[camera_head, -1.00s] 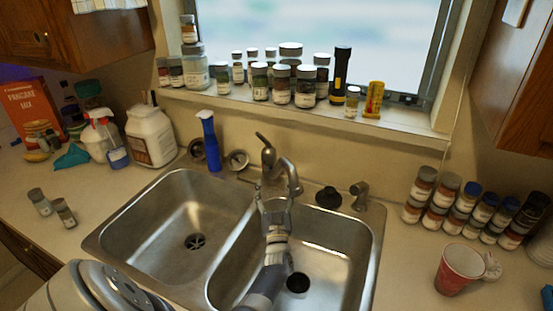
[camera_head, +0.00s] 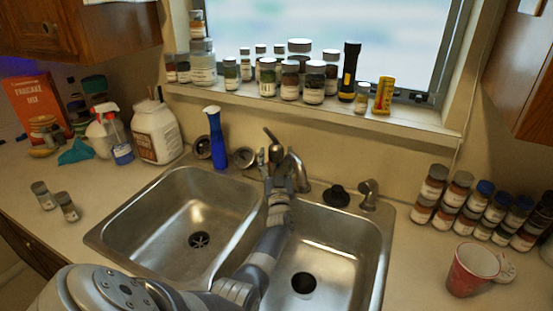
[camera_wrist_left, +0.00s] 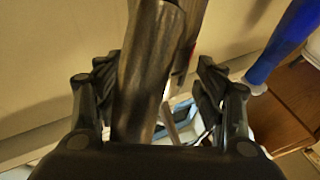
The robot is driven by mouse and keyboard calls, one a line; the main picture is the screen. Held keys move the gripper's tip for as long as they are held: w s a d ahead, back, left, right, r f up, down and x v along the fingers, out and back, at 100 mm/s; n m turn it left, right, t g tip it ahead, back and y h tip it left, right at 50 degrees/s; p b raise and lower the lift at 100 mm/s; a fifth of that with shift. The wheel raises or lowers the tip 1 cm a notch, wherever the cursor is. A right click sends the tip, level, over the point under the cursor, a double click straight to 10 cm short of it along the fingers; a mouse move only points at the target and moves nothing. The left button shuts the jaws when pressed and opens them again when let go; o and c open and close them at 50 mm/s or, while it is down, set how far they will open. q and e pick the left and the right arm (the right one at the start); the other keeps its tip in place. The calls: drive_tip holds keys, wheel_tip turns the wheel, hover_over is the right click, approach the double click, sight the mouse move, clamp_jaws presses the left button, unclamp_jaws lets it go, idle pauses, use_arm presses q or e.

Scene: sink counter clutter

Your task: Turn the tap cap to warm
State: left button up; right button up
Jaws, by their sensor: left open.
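The metal tap (camera_head: 295,172) stands behind the double sink, with its lever cap (camera_head: 270,134) on top pointing up and to the left. My left gripper (camera_head: 276,172) is at the tap, reaching up over the sink divider, and hides part of the tap's body. In the left wrist view, my left gripper (camera_wrist_left: 160,95) has its fingers apart, with a dark metal part of the tap (camera_wrist_left: 148,70) between them. I cannot tell whether the fingers touch it. My right gripper is not in view.
A black stopper (camera_head: 336,197) and a small metal fixture (camera_head: 368,194) sit to the right. Several jars line the windowsill (camera_head: 300,103). A red cup (camera_head: 470,270) stands on the right counter.

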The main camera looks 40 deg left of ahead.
use_arm(q)
drive_tip(key=c, duration=1.1)
drive_tip(key=shift+o, duration=0.2)
drive_tip(key=shift+w+d+f+n+g+y+b, duration=0.15)
drive_tip(key=shift+f+n+g+y+b, duration=0.05)
drive_tip(key=shift+n+g+y+b, duration=0.75)
drive_tip(key=shift+r+g+y+b, duration=0.1)
drive_tip(key=shift+g+y+b, duration=0.4)
drive_tip(key=shift+g, duration=0.25)
drive_tip(key=shift+r, duration=0.1)
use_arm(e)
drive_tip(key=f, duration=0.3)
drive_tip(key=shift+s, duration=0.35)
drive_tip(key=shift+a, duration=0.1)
use_arm(q)
drive_tip(key=o, duration=1.1)
drive_tip(key=shift+c, duration=0.2)
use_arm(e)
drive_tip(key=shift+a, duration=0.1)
